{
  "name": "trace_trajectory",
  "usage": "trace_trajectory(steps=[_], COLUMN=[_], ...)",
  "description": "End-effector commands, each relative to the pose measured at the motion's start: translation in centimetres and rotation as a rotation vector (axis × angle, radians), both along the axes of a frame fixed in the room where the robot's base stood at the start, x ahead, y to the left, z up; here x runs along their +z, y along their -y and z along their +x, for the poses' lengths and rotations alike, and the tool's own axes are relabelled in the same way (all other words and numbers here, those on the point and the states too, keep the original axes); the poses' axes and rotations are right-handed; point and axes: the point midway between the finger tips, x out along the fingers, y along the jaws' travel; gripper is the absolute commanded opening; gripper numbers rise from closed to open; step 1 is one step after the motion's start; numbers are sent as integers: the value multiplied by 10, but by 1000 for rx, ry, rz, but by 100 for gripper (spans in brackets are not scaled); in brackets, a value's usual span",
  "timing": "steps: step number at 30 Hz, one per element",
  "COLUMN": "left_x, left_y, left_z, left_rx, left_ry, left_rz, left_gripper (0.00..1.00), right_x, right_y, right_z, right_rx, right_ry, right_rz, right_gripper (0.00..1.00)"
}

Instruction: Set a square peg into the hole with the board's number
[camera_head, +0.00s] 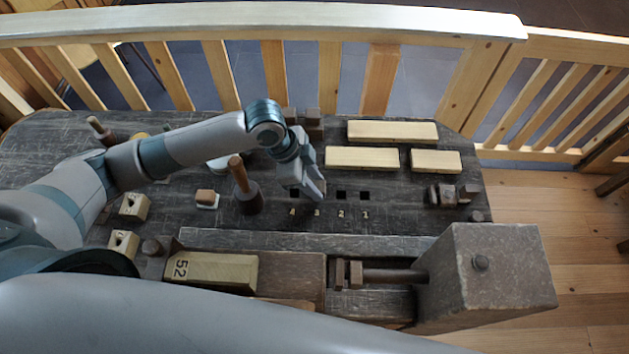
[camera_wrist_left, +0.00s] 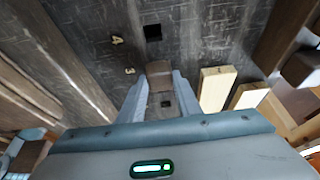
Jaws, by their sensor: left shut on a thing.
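My left gripper (camera_head: 313,188) is low over the dark bench, by the row of square holes. In the left wrist view its fingers (camera_wrist_left: 159,88) are shut on a brown square peg (camera_wrist_left: 158,69). Whether the peg's lower end is in a hole cannot be told. Two open square holes, one (camera_head: 341,195) above the 2 and one (camera_head: 364,195) above the 1, lie right of the gripper; the gripper covers part of the row near 3. The pale board (camera_head: 215,272) lies along the bench front and carries a sideways marking that looks like 52. My right gripper is not in view.
A mallet (camera_head: 246,195) stands close left of the gripper. Pale planks (camera_head: 362,157) lie behind it on the right. A wooden vise block (camera_head: 490,275) with a screw fills the front right. A railing (camera_head: 270,25) runs behind the bench (camera_head: 400,222).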

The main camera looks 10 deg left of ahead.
Motion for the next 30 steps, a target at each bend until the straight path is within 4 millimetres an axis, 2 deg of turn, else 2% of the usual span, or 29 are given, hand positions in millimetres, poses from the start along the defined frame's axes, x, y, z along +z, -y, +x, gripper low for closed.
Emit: trace_trajectory(steps=[29, 30], left_x=[-5, -5], left_y=[0, 0], left_z=[0, 0], left_rx=[0, 0], left_ry=[0, 0], left_rz=[0, 0], left_gripper=[9, 40], right_x=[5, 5], right_y=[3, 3], right_z=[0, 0], right_rx=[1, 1], right_ry=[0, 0], right_rz=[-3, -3], right_gripper=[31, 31])
